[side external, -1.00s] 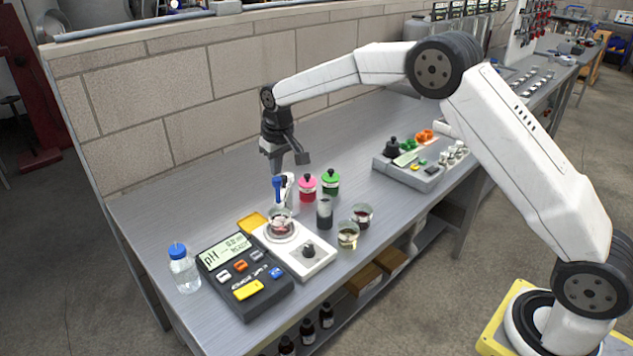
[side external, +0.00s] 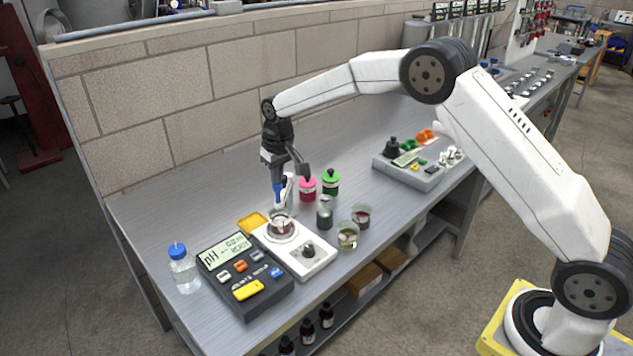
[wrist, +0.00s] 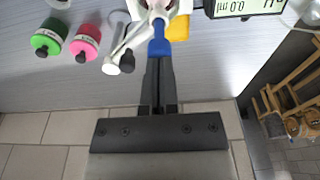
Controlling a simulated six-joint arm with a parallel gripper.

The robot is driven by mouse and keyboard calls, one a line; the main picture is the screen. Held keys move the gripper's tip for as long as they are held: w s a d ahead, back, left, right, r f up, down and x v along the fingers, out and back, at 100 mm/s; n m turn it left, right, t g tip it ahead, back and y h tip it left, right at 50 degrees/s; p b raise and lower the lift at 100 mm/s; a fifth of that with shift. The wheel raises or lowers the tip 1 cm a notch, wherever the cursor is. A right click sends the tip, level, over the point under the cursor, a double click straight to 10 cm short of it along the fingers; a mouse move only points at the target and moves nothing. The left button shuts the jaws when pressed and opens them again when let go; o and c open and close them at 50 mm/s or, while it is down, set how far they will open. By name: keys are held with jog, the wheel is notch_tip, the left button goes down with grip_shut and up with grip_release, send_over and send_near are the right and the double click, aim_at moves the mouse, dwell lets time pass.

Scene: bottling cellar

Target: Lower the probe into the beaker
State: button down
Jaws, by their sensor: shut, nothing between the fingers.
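The pH probe has a blue top (side external: 279,191) and stands close to upright above the glass beaker (side external: 281,228). Its blue top also shows in the wrist view (wrist: 159,46). The beaker holds reddish contents and sits on the white stirrer plate (side external: 318,253). My gripper (side external: 277,180) is shut and empty, with its fingertips right at the blue top. In the wrist view, the closed fingers (wrist: 158,68) end against or just short of it; I cannot tell if they touch. The probe's lower end is hard to make out, so its depth in the beaker is unclear.
The pH meter (side external: 243,274) and a blue-capped bottle (side external: 183,268) stand to the left. Pink (side external: 307,188) and green-capped (side external: 330,183) bottles stand behind right. A dark cylinder (side external: 324,212) and two small beakers (side external: 348,236) are close on the right.

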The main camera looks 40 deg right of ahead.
jog(key=shift+f, duration=1.5)
jog(key=shift+r, duration=3.1)
jog(key=s+d+f, duration=0.1)
jog(key=s, duration=1.5)
jog(key=s+d+f, duration=0.2)
jog(key=s, duration=1.3)
jog(key=shift+s+t, duration=0.35)
jog(key=shift+t, duration=0.05)
